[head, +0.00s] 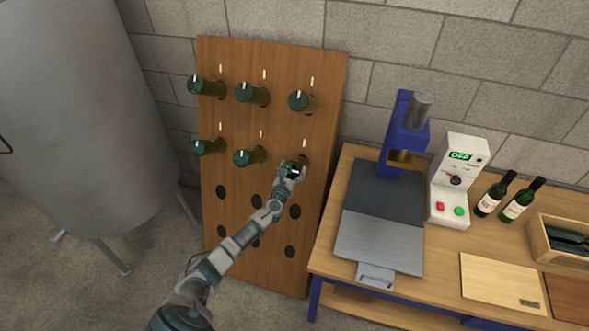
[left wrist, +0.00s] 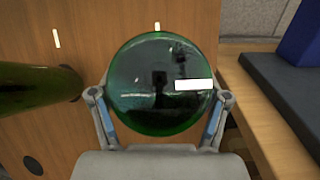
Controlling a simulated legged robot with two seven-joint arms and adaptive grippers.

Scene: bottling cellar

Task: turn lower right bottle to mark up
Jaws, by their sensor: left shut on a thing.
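The lower right bottle (left wrist: 150,110) sits neck-in in the wooden rack (head: 328,85), its round green base facing out. A white mark (left wrist: 194,85) on the base lies right of centre and runs sideways, pointing right in the left wrist view. A pale line (left wrist: 157,27) on the board stands above the bottle. My left gripper (head: 292,171) is shut on this bottle, with one finger on each side of its base; in the head view it hides most of the bottle. My right gripper is not in view.
Several other green bottles stick out of the rack, the nearest one (head: 249,157) just left of my gripper. Empty holes (head: 295,212) lie below. A workbench (head: 450,255) with a blue press (head: 405,130) stands right, a steel tank (head: 85,120) left.

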